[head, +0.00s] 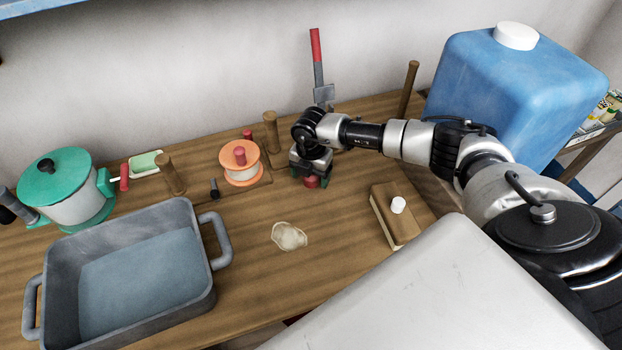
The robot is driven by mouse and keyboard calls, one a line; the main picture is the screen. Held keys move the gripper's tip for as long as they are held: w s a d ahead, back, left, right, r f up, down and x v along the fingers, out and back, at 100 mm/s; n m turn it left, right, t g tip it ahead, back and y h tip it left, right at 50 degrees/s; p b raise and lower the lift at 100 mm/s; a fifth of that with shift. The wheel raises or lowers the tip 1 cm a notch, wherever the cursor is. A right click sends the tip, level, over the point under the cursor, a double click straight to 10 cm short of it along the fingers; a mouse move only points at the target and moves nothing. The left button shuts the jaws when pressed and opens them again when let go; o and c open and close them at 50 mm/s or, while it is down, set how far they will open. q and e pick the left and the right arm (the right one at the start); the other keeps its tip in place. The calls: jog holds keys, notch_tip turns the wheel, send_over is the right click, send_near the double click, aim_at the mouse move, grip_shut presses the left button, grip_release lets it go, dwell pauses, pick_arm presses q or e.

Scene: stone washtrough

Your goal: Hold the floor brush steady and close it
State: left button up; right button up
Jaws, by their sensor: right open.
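No thing here is plainly a floor brush. A brown block with a pale side and a white knob (382,216) lies at the right front of the wooden table and could be one, but I cannot be sure. My right gripper (311,178) points down over the back middle of the table, to the left of and behind that block. It is open, with a small red thing (312,182) at its fingertips. The gripper hides much of that thing, and I cannot tell whether they touch. My left gripper is not in view.
A grey basin (205,298) stands at front left, a green-lidded pot (75,208) behind it. An orange spool (240,174) is left of my right gripper. A red-handled tool (317,60) stands behind. A blue container (500,100) is at back right. A pale patch (289,236) marks the table's middle.

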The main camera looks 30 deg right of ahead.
jog(key=shift+f, duration=0.25)
jog(key=c, duration=1)
jog(key=shift+r, duration=0.1)
